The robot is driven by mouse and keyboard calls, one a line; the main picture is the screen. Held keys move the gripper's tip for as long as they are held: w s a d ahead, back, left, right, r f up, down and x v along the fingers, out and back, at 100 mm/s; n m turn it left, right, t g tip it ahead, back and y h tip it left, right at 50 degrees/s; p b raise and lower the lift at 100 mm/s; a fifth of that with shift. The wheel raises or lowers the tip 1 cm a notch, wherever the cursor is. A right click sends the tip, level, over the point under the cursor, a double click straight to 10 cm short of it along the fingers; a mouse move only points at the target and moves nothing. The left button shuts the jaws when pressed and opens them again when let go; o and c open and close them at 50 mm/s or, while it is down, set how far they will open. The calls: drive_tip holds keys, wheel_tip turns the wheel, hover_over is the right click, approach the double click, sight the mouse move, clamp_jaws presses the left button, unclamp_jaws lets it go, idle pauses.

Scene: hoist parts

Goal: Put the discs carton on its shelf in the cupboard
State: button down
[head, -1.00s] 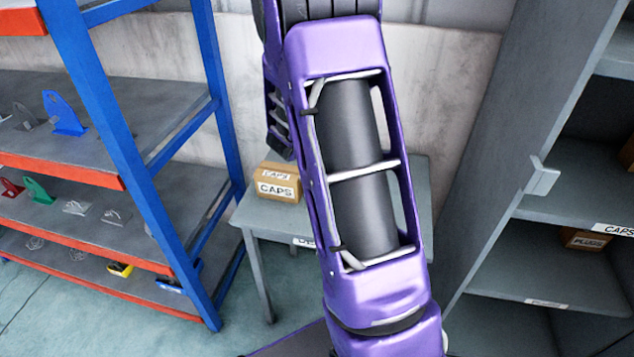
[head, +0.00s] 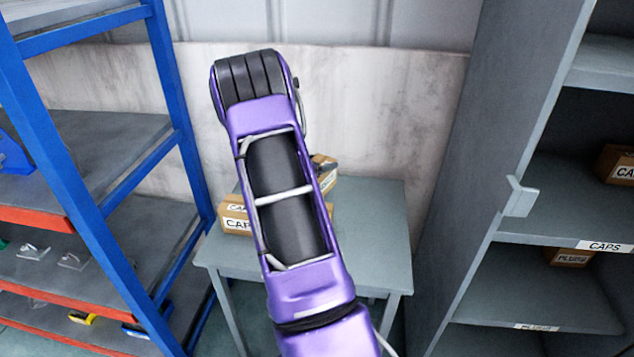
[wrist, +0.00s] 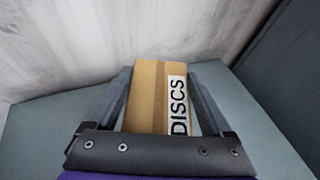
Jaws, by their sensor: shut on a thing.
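The discs carton (wrist: 148,95) is a brown box with a white DISCS label, between the two fingers of my gripper (wrist: 160,74) in the wrist view. My gripper is shut on it. In the head view my purple arm hides the gripper, and part of a brown carton (head: 327,181) shows beside the arm over the back of the small table. I cannot tell whether the carton touches the tabletop. The grey cupboard (head: 478,150) stands open-fronted at the right. Its visible shelf labels read CAPS and PLUGS; no DISCS label shows on it.
A caps carton (head: 236,214) stands on the grey table (head: 375,225), left of my arm. The cupboard holds another caps carton (head: 618,166) and a plugs carton (head: 568,257). A blue-and-orange rack (head: 180,110) stands left. The table's right part is clear.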

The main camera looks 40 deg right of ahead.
drive_tip(key=shift+f, duration=2.05)
drive_tip(key=shift+b, duration=0.3)
drive_tip(key=shift+f, duration=0.2)
unclamp_jaws()
drive_tip(key=shift+r, duration=0.1)
